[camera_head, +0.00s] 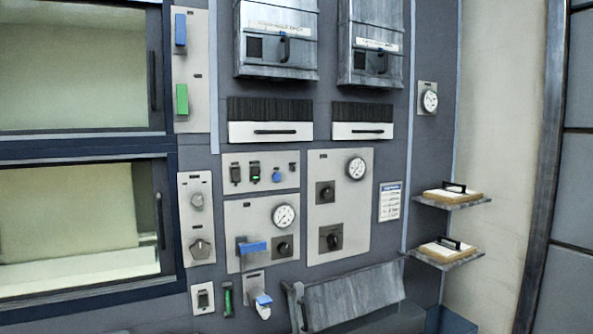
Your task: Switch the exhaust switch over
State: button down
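No label is readable, so I cannot tell which control is the exhaust switch. The small upper panel (232,160) in the middle of the wall holds a dark switch (236,174), a switch with a green light (255,171), a blue knob (276,177) and a small dark switch (292,168). Another dark switch on a pale plate (203,298) is low on the wall, left of a green-lit slot (228,300). My gripper is not in view.
Two windowed doors (160,155) fill the left. Gauges, dark rotary knobs (330,238) and blue levers (251,247) sit around the panels. A slanted grey metal flap (350,296) juts out below. Two small shelves (455,203) with clipboard-like items stick out at right.

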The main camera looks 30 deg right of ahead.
aim_at(254, 169)
jog(key=u, duration=0.05)
jog(key=i, duration=0.9)
jog(key=u, duration=0.5)
